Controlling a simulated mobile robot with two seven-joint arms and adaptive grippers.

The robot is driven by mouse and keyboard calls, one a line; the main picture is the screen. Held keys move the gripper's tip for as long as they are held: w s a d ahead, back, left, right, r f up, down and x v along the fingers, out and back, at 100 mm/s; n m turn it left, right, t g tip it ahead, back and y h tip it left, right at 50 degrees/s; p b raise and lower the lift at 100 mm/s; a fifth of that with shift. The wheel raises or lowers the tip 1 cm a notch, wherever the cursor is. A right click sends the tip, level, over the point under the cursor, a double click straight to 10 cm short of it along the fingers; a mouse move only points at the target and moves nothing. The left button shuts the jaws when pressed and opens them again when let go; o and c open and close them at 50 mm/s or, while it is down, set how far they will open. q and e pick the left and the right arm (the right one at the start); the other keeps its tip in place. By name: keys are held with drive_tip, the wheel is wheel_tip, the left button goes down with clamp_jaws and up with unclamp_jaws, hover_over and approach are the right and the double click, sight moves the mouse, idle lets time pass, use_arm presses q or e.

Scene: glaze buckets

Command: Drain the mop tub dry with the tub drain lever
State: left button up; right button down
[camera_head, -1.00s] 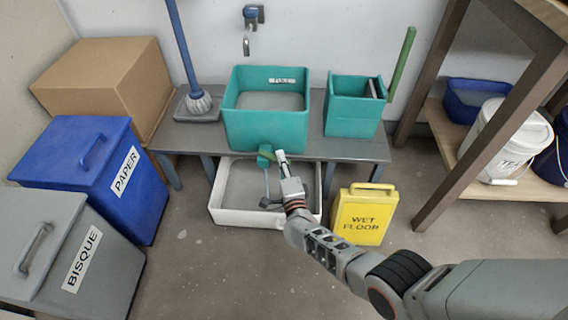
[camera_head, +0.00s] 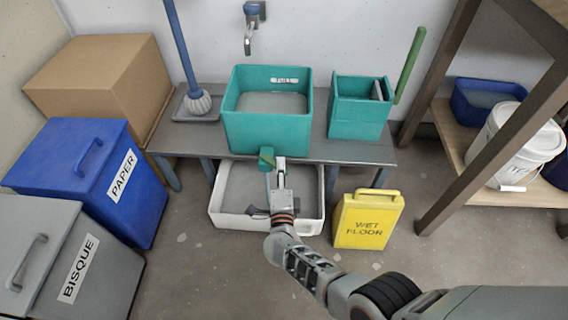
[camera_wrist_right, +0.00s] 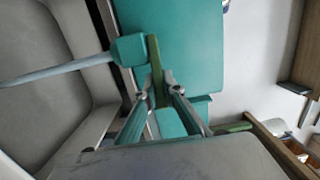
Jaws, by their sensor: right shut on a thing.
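The teal mop tub (camera_head: 267,133) stands on the grey bench below the wall tap, with grey water (camera_head: 272,103) inside. Its back-wall label (camera_head: 285,80) is too small to read surely. The green drain lever (camera_head: 266,154) is at the tub's lower front; it also shows in the right wrist view (camera_wrist_right: 156,68). My right gripper (camera_head: 280,163) is shut on the lever. In the wrist view, a pale blue stream (camera_wrist_right: 55,76) runs from the teal spout (camera_wrist_right: 128,49) toward the white basin (camera_head: 230,219) on the floor. My left gripper is out of view.
A smaller teal bucket (camera_head: 357,119) stands right of the tub, and a mop (camera_head: 196,100) left of it. A yellow wet-floor sign (camera_head: 366,220) stands near my right arm. Blue (camera_head: 88,178) and grey (camera_head: 66,262) bins are at left, wooden shelving (camera_head: 481,162) at right.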

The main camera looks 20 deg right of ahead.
drive_tip(key=shift+a, duration=0.75)
drive_tip(key=c, duration=2.1)
unclamp_jaws()
drive_tip(key=shift+c, duration=0.2)
drive_tip(key=shift+d, duration=0.2)
drive_tip(key=shift+s, duration=0.15)
